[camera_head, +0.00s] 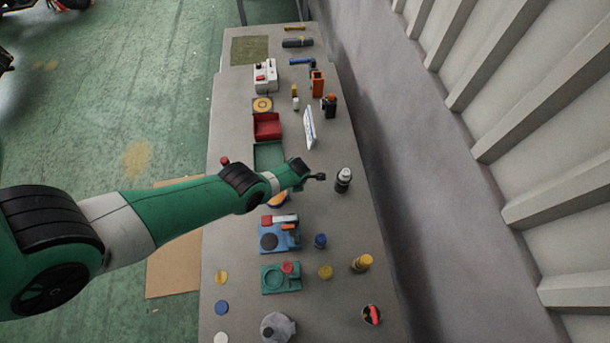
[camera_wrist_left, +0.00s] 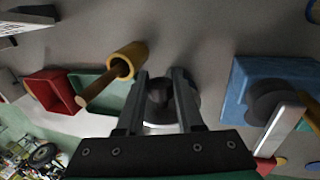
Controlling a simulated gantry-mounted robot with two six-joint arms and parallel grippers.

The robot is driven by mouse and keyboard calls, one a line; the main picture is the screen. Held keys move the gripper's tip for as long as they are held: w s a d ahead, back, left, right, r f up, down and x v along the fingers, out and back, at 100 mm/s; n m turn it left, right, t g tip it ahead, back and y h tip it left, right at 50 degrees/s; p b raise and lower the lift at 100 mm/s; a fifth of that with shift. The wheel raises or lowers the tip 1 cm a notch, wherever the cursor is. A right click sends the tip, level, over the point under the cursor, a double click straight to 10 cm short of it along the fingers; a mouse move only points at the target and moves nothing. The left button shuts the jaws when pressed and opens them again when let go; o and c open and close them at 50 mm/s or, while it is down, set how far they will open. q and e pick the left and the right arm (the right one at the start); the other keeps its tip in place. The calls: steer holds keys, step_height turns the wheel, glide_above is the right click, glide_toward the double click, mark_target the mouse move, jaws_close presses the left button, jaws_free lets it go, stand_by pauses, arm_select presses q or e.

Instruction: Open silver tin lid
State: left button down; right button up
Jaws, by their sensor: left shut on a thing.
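My left gripper (camera_head: 320,177) reaches over the middle of the bench from the left. In the left wrist view its two fingers (camera_wrist_left: 166,92) stand on either side of a dark round knob (camera_wrist_left: 158,93) and are shut on it. The knob appears to belong to the silver tin lid, with a pale round rim (camera_wrist_left: 160,129) showing between the fingers. The fingers hide much of this piece, and I cannot tell whether it sits on a tin or is clear of one. A dark canister with a silver top (camera_head: 343,179) stands just right of the gripper. My right gripper is not in view.
A green tray (camera_head: 268,154) and a red bin (camera_head: 267,125) lie beyond the arm. A blue box (camera_head: 280,238) and a green fixture (camera_head: 281,279) are nearer. A white panel (camera_head: 310,128) stands upright behind the gripper. A grey round container (camera_head: 278,327) is at the near edge.

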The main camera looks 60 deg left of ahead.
arm_select(q)
steer(key=shift+w, duration=0.15)
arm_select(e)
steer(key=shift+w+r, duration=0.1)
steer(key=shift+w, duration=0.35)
arm_select(q)
steer(key=c, duration=0.5)
jaws_free()
steer(key=shift+c, duration=0.2)
